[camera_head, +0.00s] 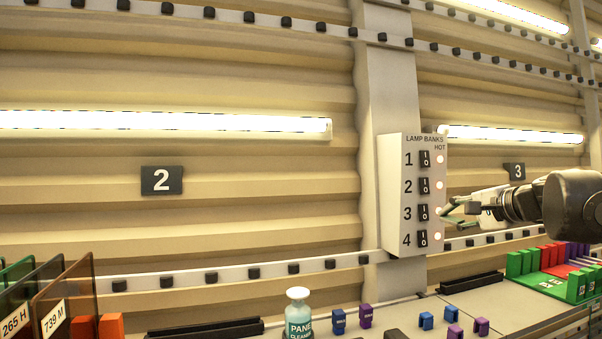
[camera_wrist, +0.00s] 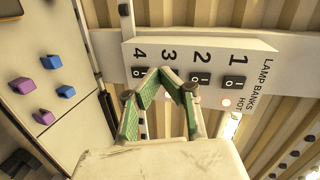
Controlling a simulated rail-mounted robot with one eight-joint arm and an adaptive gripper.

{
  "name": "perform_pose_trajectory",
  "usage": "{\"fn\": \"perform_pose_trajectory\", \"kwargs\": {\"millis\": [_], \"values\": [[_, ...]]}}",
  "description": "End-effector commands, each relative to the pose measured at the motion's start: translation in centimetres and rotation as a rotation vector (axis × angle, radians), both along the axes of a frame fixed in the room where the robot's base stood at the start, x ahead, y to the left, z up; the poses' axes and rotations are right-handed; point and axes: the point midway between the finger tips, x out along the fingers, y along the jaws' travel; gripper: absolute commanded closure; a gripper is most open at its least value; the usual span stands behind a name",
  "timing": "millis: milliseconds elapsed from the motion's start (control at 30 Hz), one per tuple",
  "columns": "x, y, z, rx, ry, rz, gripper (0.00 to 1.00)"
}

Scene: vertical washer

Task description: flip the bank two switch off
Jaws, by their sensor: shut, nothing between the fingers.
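The lamp banks panel (camera_head: 410,195) is a pale box on a wall post, with several numbered rocker switches in a column. The bank two switch (camera_head: 424,185) is black, beside the "2". It also shows in the wrist view (camera_wrist: 200,79), just right of my fingertips. I cannot tell which way the rocker leans. My gripper (camera_head: 447,213) is shut and empty, with green-padded fingers, near the row of switch 3 at the panel's right side. In the wrist view the fingertips (camera_wrist: 170,76) hide switch 3.
Lit tubes run along the wall at left (camera_head: 170,122) and right (camera_head: 515,135). Below the panel is a bench with blue and purple blocks (camera_head: 366,315), a cleaner bottle (camera_head: 298,315) and a green tray (camera_head: 545,287). Air left of the panel is clear.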

Motion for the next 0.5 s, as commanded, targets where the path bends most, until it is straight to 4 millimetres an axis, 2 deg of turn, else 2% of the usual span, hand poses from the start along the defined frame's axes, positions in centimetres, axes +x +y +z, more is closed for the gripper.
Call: {"fn": "perform_pose_trajectory", "kwargs": {"millis": [33, 200, 333, 500], "values": [[0.6, -1.7, 2.2, 0.032, -0.019, -0.023, 1.00], [1.7, -5.2, 5.5, 0.110, -0.067, -0.068, 1.00], [2.0, -6.3, 6.3, 0.136, -0.082, -0.082, 1.00], [2.1, -6.4, 6.4, 0.139, -0.085, -0.084, 1.00]]}}
